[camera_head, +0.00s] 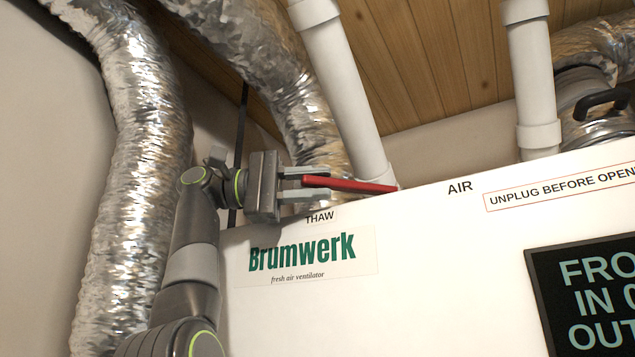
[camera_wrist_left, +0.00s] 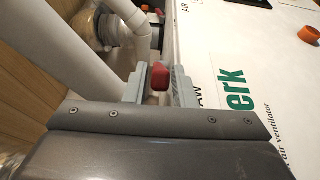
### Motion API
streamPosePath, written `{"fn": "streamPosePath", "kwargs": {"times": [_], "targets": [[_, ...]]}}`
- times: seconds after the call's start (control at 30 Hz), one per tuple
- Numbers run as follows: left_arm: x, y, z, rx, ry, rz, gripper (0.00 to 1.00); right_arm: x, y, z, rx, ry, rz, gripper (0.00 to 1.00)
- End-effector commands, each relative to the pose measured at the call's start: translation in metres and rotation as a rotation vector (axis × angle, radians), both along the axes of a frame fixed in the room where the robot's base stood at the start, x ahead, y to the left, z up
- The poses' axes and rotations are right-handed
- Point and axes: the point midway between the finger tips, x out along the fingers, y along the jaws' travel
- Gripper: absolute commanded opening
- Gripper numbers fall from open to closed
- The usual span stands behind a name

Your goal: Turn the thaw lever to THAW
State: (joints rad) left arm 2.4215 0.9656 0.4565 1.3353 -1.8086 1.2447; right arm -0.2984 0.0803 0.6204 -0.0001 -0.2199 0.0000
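The red thaw lever (camera_head: 352,185) lies along the top edge of the white Brumwerk ventilator. Its right end is by the white pipe's foot and its free end points left, above the THAW label (camera_head: 320,217). The AIR label (camera_head: 460,187) is farther right. My left gripper (camera_head: 326,184) has its two fingers on either side of the lever's free end, apparently with small gaps. In the left wrist view the lever's red end (camera_wrist_left: 160,77) shows between the fingertips (camera_wrist_left: 160,85); contact cannot be told. My right gripper is in neither view.
The white ventilator (camera_head: 430,270) fills the lower right. A black-framed sign (camera_head: 595,300) is on the ventilator's front. An orange ring-shaped thing (camera_wrist_left: 308,35) shows in the left wrist view.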

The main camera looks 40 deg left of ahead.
Motion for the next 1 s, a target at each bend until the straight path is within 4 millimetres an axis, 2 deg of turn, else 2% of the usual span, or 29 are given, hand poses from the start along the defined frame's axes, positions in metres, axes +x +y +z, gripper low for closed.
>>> {"fn": "streamPosePath", "kwargs": {"times": [0.2, 0.4, 1.0], "targets": [[-0.022, 0.032, 0.002, -0.004, 0.0, 0.001, 0.24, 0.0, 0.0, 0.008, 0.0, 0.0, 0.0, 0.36], [-0.036, 0.051, 0.001, -0.002, 0.0, -0.001, 0.24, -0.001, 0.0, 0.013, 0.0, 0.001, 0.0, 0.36], [-0.038, 0.055, -0.001, -0.001, 0.001, -0.001, 0.24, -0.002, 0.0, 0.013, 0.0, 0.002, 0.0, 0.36]]}}
